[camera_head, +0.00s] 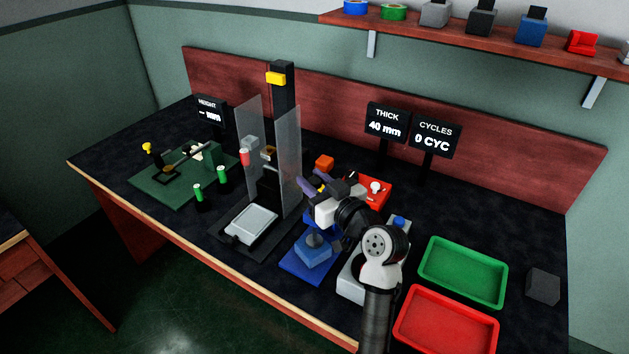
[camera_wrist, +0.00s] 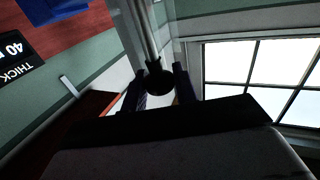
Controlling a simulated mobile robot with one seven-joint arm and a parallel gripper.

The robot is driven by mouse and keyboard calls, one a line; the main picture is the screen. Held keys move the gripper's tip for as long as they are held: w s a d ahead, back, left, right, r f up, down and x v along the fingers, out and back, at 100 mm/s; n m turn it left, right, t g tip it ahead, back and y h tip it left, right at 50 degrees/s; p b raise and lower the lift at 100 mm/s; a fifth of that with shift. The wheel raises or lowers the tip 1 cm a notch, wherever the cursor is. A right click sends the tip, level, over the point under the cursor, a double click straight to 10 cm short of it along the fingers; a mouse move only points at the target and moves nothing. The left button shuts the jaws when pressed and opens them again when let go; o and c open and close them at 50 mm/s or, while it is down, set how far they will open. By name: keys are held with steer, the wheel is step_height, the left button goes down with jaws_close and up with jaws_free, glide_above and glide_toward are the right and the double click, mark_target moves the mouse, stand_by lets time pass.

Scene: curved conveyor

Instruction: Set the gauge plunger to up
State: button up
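The thickness gauge stands mid-bench in the head view, with a blue base (camera_head: 303,265), a blue block on it and a grey disc (camera_head: 313,241) above the block. My gripper (camera_head: 312,186) is at the gauge's upper part and hides much of it, including most of the plunger. In the wrist view, a dark round knob (camera_wrist: 158,82) on a pale rod lies between the two fingers of my gripper (camera_wrist: 160,78). The fingers are apart. I cannot tell whether they touch the knob. The THICK display (camera_head: 387,123) reads 40 mm.
A height stand with clear side panels (camera_head: 289,166) rises close left of my gripper. A red tray (camera_head: 372,188) lies behind it. A green tray (camera_head: 463,271) and a larger red tray (camera_head: 446,322) lie to the right. The CYCLES display (camera_head: 434,137) reads 0 CYC.

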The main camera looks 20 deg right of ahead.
jaws_close()
steer(key=shift+r+p, duration=0.45)
steer(key=shift+r, duration=1.4)
steer(key=o, duration=0.5)
jaws_free()
steer(key=shift+o, duration=0.2)
steer(key=b+v, duration=0.5)
steer(key=v, duration=0.9)
steer(key=shift+w, duration=0.1)
